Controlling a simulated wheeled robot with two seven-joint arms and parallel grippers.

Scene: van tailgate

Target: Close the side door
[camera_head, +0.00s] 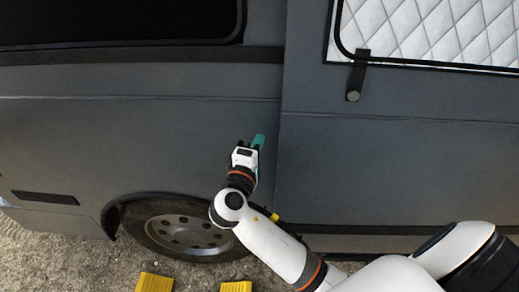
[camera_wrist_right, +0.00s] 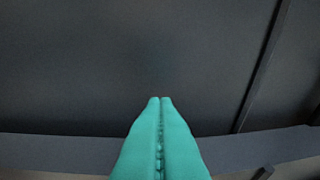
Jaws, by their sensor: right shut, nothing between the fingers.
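The grey side door (camera_head: 390,165) fills the right of the head view, with a quilted, light-coloured window cover at its top. Its left edge runs as an upright line beside the grey van body panel (camera_head: 130,130); I cannot tell how far it stands open. My right gripper (camera_head: 259,140), with teal fingers, is in front of the body panel just left of that edge. It is shut and empty. In the right wrist view its fingertips (camera_wrist_right: 160,100) are pressed together before a dark grey surface; contact cannot be told. My left gripper is not in view.
A wheel (camera_head: 188,230) sits in its arch below and left of my right gripper. Two yellow blocks (camera_head: 155,282) (camera_head: 236,286) lie on the gravel (camera_head: 70,255) at the bottom. A dark strap with a round button (camera_head: 353,95) hangs below the window cover.

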